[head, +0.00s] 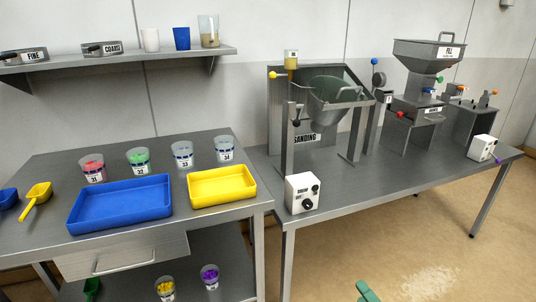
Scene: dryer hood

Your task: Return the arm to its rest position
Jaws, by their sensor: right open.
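Only a small green tip of my right gripper (367,292) shows at the bottom edge of the head view, right of centre. It is open, over the bare floor in front of the long bench, apart from the benches and everything on them. Nothing shows in it, and the rest of the gripper and arm is cut off by the frame. My left gripper is not in view.
The left table (130,243) bears a blue tray (120,203), a yellow tray (222,186), cups and a yellow scoop (38,196). The long bench (375,190) carries a tilted drum (335,95), a hopper machine (428,60) and control boxes. Open floor (450,255) lies front right.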

